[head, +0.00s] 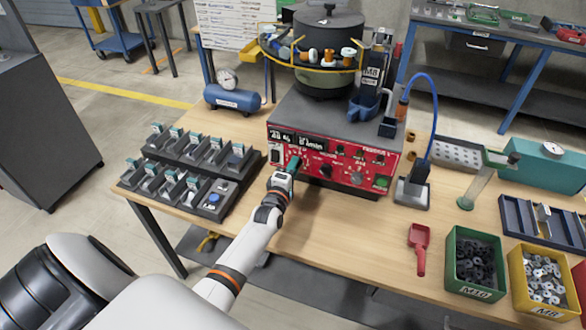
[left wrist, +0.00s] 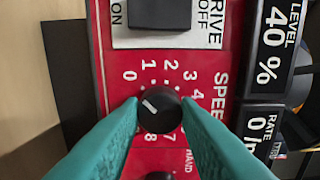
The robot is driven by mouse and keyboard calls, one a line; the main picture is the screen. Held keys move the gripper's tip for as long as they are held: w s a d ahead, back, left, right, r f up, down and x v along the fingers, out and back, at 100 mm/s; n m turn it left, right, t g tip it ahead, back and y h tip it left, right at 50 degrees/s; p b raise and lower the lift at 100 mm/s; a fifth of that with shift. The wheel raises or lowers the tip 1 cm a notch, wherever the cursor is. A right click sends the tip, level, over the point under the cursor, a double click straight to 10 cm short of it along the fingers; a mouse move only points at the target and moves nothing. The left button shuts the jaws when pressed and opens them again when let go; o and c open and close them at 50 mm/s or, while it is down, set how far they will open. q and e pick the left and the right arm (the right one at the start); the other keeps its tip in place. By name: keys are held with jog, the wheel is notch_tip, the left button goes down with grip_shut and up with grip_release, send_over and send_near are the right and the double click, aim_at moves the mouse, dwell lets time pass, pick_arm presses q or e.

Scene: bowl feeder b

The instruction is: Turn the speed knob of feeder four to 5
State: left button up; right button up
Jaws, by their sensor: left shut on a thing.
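The feeder has a red control panel (head: 330,158) on the front of its dark base. In the left wrist view, the black speed knob (left wrist: 161,112) sits beside the word SPEED, ringed by white numbers. Its white pointer line aims up-left, roughly toward 0; the 5 is hidden by a finger. My left gripper (head: 293,165) reaches the panel's left part, and its teal fingertips (left wrist: 160,108) are shut on the knob from both sides. My right gripper is not in view.
A drive switch (left wrist: 160,14) lies beside the knob, with level and rate displays (left wrist: 266,55) reading 40 % and 0. Another dark knob (left wrist: 160,176) shows at the lower edge. Black trays (head: 190,168) stand left of the feeder. A red scoop (head: 419,245) and parts bins lie right.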

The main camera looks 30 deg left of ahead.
pick_arm(q)
jog(key=shift+m, duration=0.3)
jog(key=shift+f+m+b, duration=0.15)
jog(key=shift+m+b, duration=1.15)
jog(key=shift+m, duration=13.2)
jog(key=o, duration=1)
